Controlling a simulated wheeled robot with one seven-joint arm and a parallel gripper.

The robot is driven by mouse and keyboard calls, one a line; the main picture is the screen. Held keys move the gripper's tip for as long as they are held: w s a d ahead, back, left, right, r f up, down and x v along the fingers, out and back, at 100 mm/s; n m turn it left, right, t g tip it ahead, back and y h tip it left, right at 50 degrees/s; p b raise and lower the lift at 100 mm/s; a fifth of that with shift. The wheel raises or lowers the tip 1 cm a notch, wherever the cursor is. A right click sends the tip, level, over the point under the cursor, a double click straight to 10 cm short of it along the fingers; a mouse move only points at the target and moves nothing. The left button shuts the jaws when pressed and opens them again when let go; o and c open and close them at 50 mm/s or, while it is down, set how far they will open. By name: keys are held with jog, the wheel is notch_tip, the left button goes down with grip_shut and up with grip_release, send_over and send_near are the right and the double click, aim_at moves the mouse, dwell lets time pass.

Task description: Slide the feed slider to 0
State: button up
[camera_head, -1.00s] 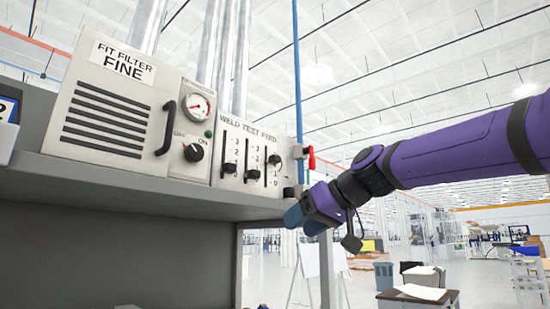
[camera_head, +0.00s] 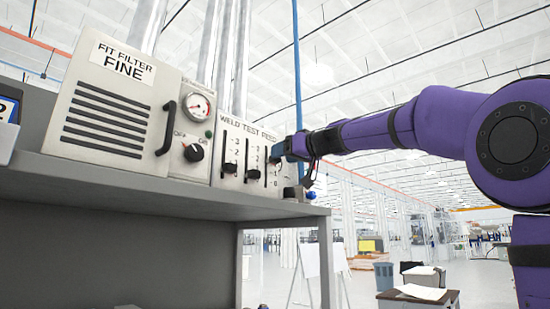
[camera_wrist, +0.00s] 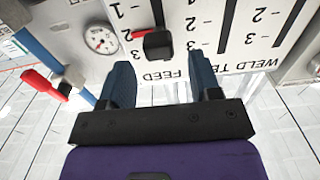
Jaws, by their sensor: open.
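The white panel (camera_head: 232,130) labelled WELD TEST FEED has three vertical slots with black knobs. In the wrist view, which is upside down, the feed slider's black knob (camera_wrist: 157,44) sits in its slot near the FEED label, beyond and between my fingertips. Its exact scale reading is unclear. My gripper (camera_wrist: 162,75) is open, with a dark blue finger to each side of the knob's line. The test knob (camera_head: 252,174) and weld knob (camera_head: 230,168) are low.
A filter box (camera_head: 112,95) with a dark handle and rotary knob (camera_head: 194,152) stands left of the panel on a grey shelf (camera_head: 160,187). A red-handled valve (camera_wrist: 45,85) and a gauge (camera_wrist: 100,40) lie left of my fingers in the wrist view.

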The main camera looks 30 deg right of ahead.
jog(key=shift+x, duration=1.95)
